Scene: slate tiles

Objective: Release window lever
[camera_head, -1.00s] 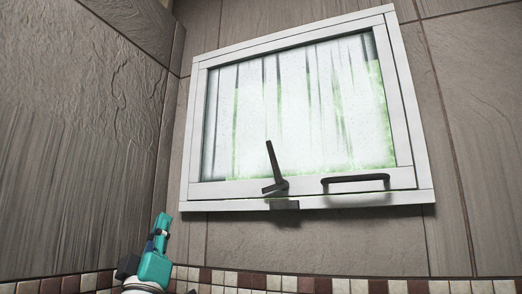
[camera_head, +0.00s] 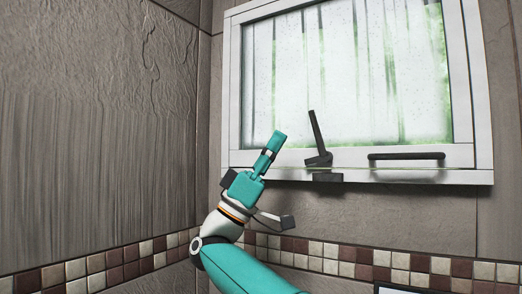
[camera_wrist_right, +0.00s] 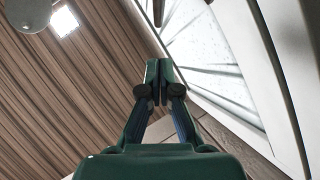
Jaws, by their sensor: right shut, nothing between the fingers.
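The window lever (camera_head: 315,136) is dark and stands up from the bottom rail of the white window frame (camera_head: 484,120), leaning slightly left at its top. Its dark base meets the rail above a dark catch block (camera_head: 328,177). My right gripper (camera_head: 279,137), teal, is shut and empty, pointing up to the left of the lever and apart from it in the picture. In the right wrist view its fingers (camera_wrist_right: 159,72) are together, with the window pane (camera_wrist_right: 205,50) to their right. My left gripper is not in view.
A dark horizontal handle (camera_head: 406,156) is fixed on the bottom rail, right of the lever. A slate wall (camera_head: 90,130) stands close on the left. A band of small mosaic tiles (camera_head: 120,257) runs below the window.

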